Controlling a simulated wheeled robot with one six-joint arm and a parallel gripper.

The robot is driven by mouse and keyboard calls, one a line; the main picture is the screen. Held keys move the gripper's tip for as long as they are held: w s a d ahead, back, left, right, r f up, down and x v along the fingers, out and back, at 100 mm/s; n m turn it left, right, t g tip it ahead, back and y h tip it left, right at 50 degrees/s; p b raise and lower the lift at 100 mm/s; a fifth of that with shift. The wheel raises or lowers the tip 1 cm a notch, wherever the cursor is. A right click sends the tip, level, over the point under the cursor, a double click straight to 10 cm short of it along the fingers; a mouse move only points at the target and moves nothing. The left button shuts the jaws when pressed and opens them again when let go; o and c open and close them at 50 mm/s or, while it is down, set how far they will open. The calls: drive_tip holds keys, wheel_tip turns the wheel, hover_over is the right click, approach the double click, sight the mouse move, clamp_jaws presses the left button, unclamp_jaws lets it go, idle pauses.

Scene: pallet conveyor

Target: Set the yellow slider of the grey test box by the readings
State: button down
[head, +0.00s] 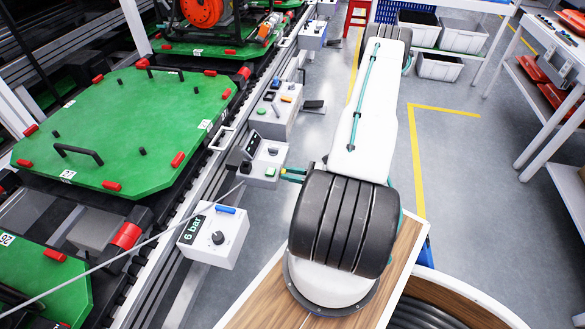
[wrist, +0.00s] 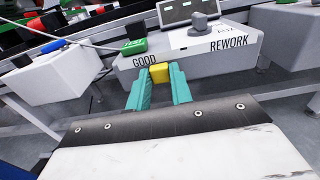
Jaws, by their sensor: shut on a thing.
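The grey test box (wrist: 215,48) stands ahead of my gripper in the wrist view. Its front edge reads GOOD on the left and REWORK on the right. My gripper (wrist: 159,79) has its teal fingers shut on the yellow slider (wrist: 159,72), just right of the word GOOD. The box has a green TEST button (wrist: 134,46), a dark grey knob (wrist: 198,22) marked AUX and a display (wrist: 188,9), whose reading is too small to make out.
A white box (head: 214,236) with a knob and a "6 bar" display stands nearer. Another control box (head: 277,107) stands beyond. Green pallets (head: 130,115) lie on the conveyor at left. A thin cable crosses near the test box.

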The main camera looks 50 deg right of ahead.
drive_tip(key=shift+s+a, duration=0.2)
drive_tip(key=shift+a, duration=0.35)
drive_tip(key=shift+s+a, duration=0.2)
drive_tip(key=shift+a, duration=0.3)
drive_tip(key=c, duration=1.2)
unclamp_jaws()
drive_tip(key=shift+c, duration=0.2)
drive_tip(key=shift+s+d, duration=0.1)
drive_tip(key=shift+s+d, duration=0.15)
drive_tip(key=shift+s, duration=0.15)
drive_tip(key=v, duration=0.7)
